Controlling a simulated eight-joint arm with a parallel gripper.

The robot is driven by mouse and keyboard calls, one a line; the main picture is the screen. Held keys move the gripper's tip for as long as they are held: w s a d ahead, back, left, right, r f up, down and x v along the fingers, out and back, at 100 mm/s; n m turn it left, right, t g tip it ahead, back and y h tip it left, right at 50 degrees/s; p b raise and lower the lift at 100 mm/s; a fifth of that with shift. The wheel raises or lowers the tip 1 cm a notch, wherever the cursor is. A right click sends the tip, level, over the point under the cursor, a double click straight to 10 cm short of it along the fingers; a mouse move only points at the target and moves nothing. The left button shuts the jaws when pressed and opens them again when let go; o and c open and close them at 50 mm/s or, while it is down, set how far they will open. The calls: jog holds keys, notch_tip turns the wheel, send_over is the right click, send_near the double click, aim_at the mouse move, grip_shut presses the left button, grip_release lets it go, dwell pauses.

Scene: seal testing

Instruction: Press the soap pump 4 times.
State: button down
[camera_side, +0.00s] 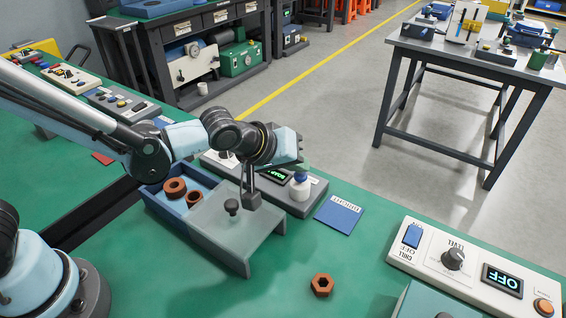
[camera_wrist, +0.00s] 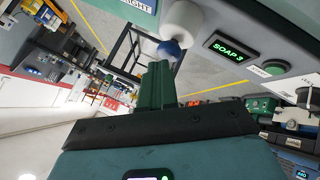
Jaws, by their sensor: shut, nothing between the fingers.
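The soap pump (camera_side: 300,187) is a small white bottle with a blue top, standing at the right end of a grey unit. In the wrist view the soap pump (camera_wrist: 183,20) shows near the top, its blue part just beyond my fingertips. The unit's display (camera_wrist: 228,50) reads "SOAP 3" in green. My gripper (camera_side: 250,202) points down, shut and empty. In the side view it is left of the pump, with a visible gap, and its tips overlap the back of a grey cover (camera_side: 238,240). It also shows in the wrist view (camera_wrist: 157,72).
A dark knob (camera_side: 232,206) stands on the cover beside my fingers. A blue card (camera_side: 339,213), a loose nut (camera_side: 321,285) and a white control panel (camera_side: 430,262) lie to the right. Green bench is clear between them.

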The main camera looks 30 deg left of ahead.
jog(key=shift+r, duration=1.3)
jog(key=shift+r, duration=0.1)
jog(key=shift+r, duration=2.4)
dwell(0.5)
notch_tip(320, 180, up, 4)
jog(key=shift+f, duration=0.1)
dwell(0.3)
jog(key=shift+f, duration=0.1)
send_over(296, 176)
jog(key=shift+f, duration=4.35)
